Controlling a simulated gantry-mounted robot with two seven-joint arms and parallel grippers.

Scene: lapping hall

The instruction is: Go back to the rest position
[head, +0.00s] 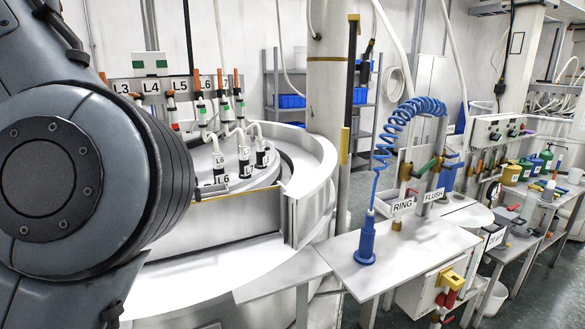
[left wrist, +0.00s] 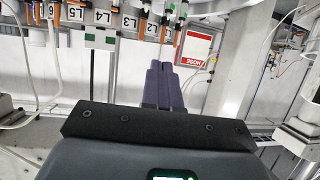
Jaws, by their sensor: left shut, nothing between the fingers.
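My left arm fills the left side of the head view, close to the camera, and I cannot make out its gripper there. In the left wrist view my left gripper (left wrist: 165,68) shows with its two dark fingers together and nothing between them. It points toward a row of labelled hose fittings (left wrist: 110,18) and a red-and-white sign (left wrist: 195,48), apart from them as far as I can tell. My right arm and right gripper are in neither view.
A round lapping machine (head: 310,165) with labelled hoses stands beside my left arm. A grey side table (head: 400,255) holds a blue coiled-hose nozzle (head: 366,240) near RING and FLUSH signs (head: 418,201). A pillar (head: 328,75) rises behind. A bench with bottles (head: 535,185) stands right.

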